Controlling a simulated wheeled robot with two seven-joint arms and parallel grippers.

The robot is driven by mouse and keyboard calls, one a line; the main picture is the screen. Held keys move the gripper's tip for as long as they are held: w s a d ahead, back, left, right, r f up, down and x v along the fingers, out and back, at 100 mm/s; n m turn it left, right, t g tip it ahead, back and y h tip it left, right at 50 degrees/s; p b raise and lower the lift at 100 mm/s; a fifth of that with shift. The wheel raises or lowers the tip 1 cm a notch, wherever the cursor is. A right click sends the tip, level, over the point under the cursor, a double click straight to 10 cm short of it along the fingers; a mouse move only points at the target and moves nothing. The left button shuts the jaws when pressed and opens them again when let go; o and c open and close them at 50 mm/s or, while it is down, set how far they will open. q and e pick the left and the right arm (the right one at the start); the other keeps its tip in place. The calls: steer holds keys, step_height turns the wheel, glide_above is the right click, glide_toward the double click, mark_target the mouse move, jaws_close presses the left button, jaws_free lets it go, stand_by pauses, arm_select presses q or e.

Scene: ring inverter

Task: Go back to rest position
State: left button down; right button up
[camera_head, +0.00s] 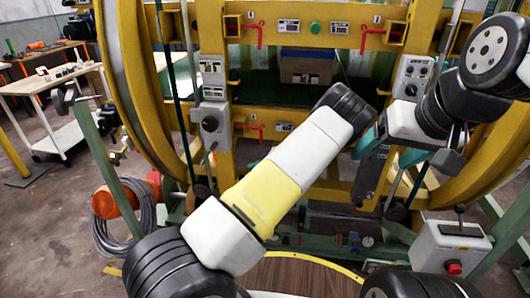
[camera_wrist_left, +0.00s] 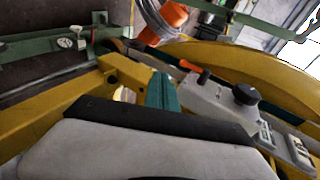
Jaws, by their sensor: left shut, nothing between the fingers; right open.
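My left arm comes in from the bottom left of the head view and crosses the middle. My left gripper (camera_wrist_left: 162,92) is in the left wrist view, with its teal fingers together and empty; in the head view it seems hidden behind its own arm. My right arm comes in from the upper right. My right gripper (camera_head: 389,151) is open, with teal fingers apart and nothing seen between them. Both arms are raised in front of the yellow ring inverter (camera_head: 270,117).
A grey control box (camera_head: 210,126) with a black knob is on the frame; the left wrist view shows one too (camera_wrist_left: 235,100). A grey box (camera_head: 450,245) with a red button stands lower right. An orange motor (camera_head: 117,200) and coiled hose (camera_head: 135,228) are left. A white cart (camera_head: 62,138) stands farther back.

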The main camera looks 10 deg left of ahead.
arm_select(q)
steer(key=s+r+n+g+h, duration=0.1)
steer(key=s+r+h, duration=0.4)
steer(key=s+r, duration=0.5)
steer(key=s+r+n+h, duration=0.2)
steer(key=s+r+h, duration=0.45)
steer(key=r, duration=0.55)
steer(key=s+d+r+m+t+h, duration=0.1)
steer(key=s+r+t, duration=0.1)
steer(key=s+r, duration=0.3)
steer(key=s+d+r+m+t+h, duration=0.1)
steer(key=s+r, duration=0.5)
steer(key=s, duration=0.6)
steer(key=shift+s+d+r+t+h, duration=0.15)
steer(key=shift+s+d+t+h, duration=0.3)
steer(key=shift+d+t, duration=0.25)
steer(key=shift+w, duration=0.1)
